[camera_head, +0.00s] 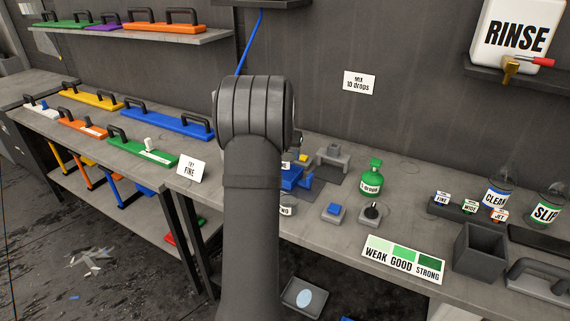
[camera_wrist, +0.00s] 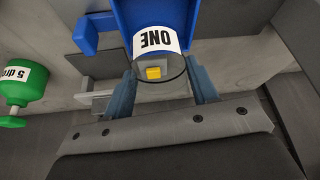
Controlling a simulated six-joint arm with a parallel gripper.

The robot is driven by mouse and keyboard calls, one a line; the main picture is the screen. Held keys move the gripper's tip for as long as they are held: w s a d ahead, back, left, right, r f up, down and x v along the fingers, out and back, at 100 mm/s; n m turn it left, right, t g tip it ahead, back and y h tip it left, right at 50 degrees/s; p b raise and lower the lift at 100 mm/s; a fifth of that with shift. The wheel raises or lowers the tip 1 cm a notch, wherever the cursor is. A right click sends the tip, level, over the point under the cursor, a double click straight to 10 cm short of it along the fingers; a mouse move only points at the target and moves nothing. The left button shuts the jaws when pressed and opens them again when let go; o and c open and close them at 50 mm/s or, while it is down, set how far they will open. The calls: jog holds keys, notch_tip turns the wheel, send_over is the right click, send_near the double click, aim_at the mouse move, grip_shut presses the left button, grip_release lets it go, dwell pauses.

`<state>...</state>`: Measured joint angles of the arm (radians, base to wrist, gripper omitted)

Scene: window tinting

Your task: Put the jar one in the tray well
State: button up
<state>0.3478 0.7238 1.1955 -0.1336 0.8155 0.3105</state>
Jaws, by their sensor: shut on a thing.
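Jar one, clear with a white "ONE" label (camera_wrist: 155,41), sits between the two blue-grey fingers of my gripper (camera_wrist: 160,72) in the wrist view. The fingers are shut on its sides. A blue fixture (camera_wrist: 124,14) lies close against the label side of the jar; I cannot tell whether they touch. A small yellow block (camera_wrist: 153,73) shows through or behind the jar. In the head view my arm hides the gripper and most of the jar; the blue fixture (camera_head: 291,178) shows just right of the arm. I cannot make out the tray well clearly.
A green dropper bottle (camera_head: 370,180), a grey stand (camera_head: 334,156), a blue-topped block (camera_head: 333,212) and a black-knobbed block (camera_head: 373,211) stand to the right. Jar two (camera_head: 286,210) is partly behind my arm. A colour strip (camera_head: 403,260) lies at the bench's front edge.

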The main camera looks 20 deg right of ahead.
jog(key=shift+w+a+f, duration=0.25)
jog(key=shift+f, duration=1.95)
jog(key=shift+f, duration=0.1)
jog(key=o, duration=1.1)
jog(key=shift+c, duration=0.2)
jog(key=shift+r, duration=0.4)
jog(key=v, duration=1.1)
jog(key=shift+s, duration=0.2)
jog(key=shift+a+r, duration=0.1)
